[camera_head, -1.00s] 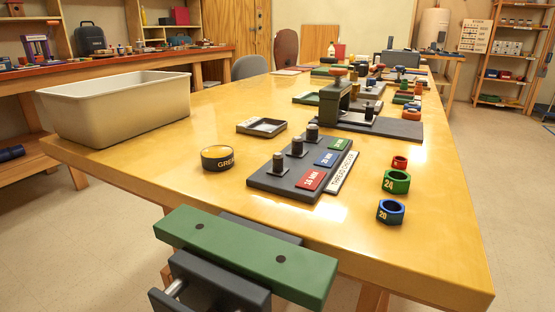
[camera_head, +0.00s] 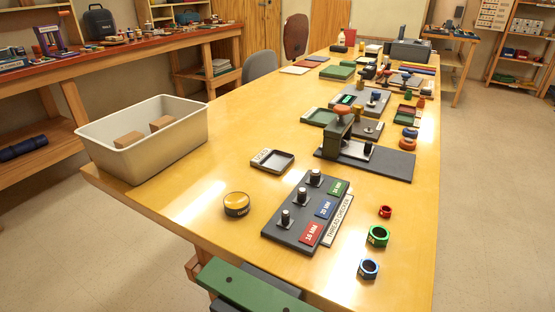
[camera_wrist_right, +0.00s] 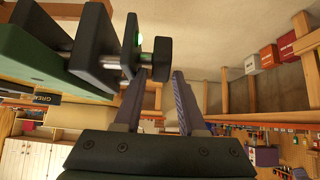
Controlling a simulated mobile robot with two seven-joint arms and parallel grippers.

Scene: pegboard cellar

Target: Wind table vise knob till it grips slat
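The table vise is at the near edge of the yellow table, with its green bar (camera_head: 255,290) cut off by the bottom of the head view. In the right wrist view its green part (camera_wrist_right: 40,52) and dark plates (camera_wrist_right: 95,45) fill the upper left. A bright metal rod (camera_wrist_right: 118,60) runs to a dark end piece (camera_wrist_right: 162,62), which may be the knob. My right gripper (camera_wrist_right: 157,82) is open, its fingers apart and apparently empty, close to this end piece; contact is unclear. I cannot make out a slat in the vise. My left gripper is not in view.
A cream bin (camera_head: 150,150) holding brown blocks stands at the table's left. A round tin (camera_head: 236,205), a thread checker board (camera_head: 305,212), a small tray (camera_head: 273,160) and coloured rings (camera_head: 377,237) lie behind the vise. Bare table lies between bin and tin.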

